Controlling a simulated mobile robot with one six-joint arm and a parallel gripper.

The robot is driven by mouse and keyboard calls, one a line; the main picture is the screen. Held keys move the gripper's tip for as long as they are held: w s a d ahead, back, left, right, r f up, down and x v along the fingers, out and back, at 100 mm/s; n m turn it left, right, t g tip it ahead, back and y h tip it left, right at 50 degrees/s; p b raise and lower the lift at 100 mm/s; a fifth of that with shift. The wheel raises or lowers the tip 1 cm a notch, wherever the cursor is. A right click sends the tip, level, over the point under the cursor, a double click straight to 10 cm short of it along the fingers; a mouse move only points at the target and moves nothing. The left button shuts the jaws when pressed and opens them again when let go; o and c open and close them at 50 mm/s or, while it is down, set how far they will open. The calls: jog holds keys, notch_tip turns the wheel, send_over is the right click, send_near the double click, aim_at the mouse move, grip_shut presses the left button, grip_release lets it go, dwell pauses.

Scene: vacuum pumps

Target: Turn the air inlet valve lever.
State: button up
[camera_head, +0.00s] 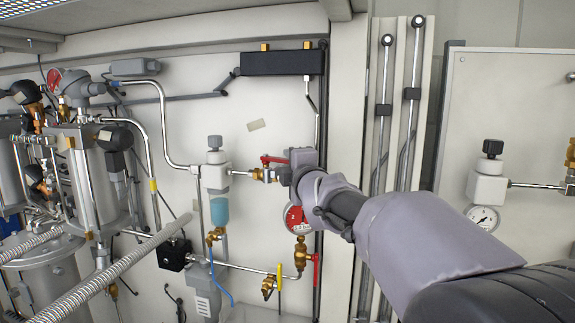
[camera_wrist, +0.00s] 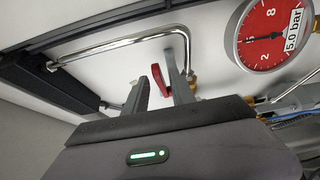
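A red lever (camera_head: 272,159) sits on a brass valve (camera_head: 263,174) on the pale panel in the head view. In the wrist view the red lever (camera_wrist: 160,80) shows between the two grey fingers of my gripper (camera_wrist: 157,72). The fingers are apart, with a visible gap around the lever; I cannot tell whether either touches it. In the head view my gripper (camera_head: 287,174) is just right of the valve, and its fingers are mostly hidden. Brass fittings (camera_wrist: 192,82) show behind the right finger in the wrist view.
A red-faced gauge (camera_wrist: 267,38) marked 5.0 bar is close to the right in the wrist view. A black block (camera_head: 281,63) and steel pipe are above the valve. A second red lever (camera_head: 315,270) is below. Pumps and hoses crowd the left.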

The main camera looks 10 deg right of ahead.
jog(key=shift+d, duration=0.1)
jog(key=s+b, duration=0.1)
jog(key=s, duration=1.6)
jog(key=shift+s+d, duration=0.2)
